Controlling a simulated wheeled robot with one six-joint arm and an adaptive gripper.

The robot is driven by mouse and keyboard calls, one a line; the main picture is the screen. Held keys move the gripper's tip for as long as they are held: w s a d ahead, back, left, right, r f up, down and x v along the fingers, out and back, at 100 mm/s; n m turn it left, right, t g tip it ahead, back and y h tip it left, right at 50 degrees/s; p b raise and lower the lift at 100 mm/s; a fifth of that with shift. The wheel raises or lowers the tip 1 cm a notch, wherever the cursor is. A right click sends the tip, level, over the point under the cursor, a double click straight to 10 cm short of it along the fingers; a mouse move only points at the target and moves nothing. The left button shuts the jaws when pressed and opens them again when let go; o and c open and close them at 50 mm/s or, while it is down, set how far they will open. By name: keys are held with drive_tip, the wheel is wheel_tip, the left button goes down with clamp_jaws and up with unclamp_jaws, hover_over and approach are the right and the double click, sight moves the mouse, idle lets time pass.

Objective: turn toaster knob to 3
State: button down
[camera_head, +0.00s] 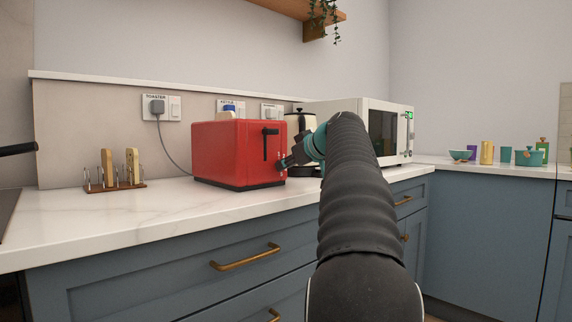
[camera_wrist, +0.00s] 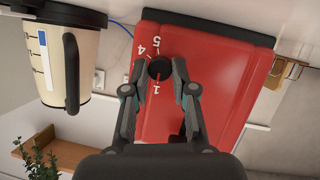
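The red toaster (camera_head: 228,152) stands on the white counter with its lever side facing my gripper (camera_head: 283,163). In the wrist view the toaster's red face (camera_wrist: 218,70) appears upside down. Its round black knob (camera_wrist: 160,67) sits between the two fingertips of my gripper (camera_wrist: 160,64), which appear to touch it from both sides. A short red mark on the knob points toward the numeral 1. The numerals 4 and 5 show on the other side of the knob. The numerals 2 and 3 are not visible. In the head view my gripper hides the knob.
A toast rack (camera_head: 118,187) with bread stands left of the toaster. A cream kettle (camera_head: 298,124), also in the wrist view (camera_wrist: 65,60), and a microwave (camera_head: 375,130) stand on its other side. A cord runs from the toaster's wall socket (camera_head: 160,108). The front counter strip is clear.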

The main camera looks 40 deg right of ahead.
drive_tip(key=shift+a, duration=0.15)
drive_tip(key=shift+r+p, duration=0.1)
drive_tip(key=shift+p, duration=0.3)
drive_tip(key=shift+m+y, duration=0.3)
drive_tip(key=p, duration=0.1)
drive_tip(key=m+y+p, duration=0.1)
drive_tip(key=shift+d+r+p, duration=0.15)
drive_tip(key=shift+d+p, duration=0.1)
drive_tip(key=shift+p, duration=0.1)
drive_tip(key=m+y+p, duration=0.2)
drive_tip(key=m+p, duration=0.1)
drive_tip(key=shift+d+p, duration=0.2)
drive_tip(key=shift+p, duration=0.1)
drive_tip(key=m+y+p, duration=0.2)
drive_tip(key=m, duration=0.1)
drive_tip(key=shift+d+p, duration=0.1)
drive_tip(key=shift+p, duration=0.2)
drive_tip(key=shift+d+f+m+t+y+p, duration=0.1)
drive_tip(key=shift+f+m+t+y+p, duration=0.1)
drive_tip(key=shift+m+y+p, duration=0.4)
drive_tip(key=shift+f+m+t+y+p, duration=0.1)
drive_tip(key=shift+m+t+y, duration=0.15)
drive_tip(key=shift+m, duration=0.65)
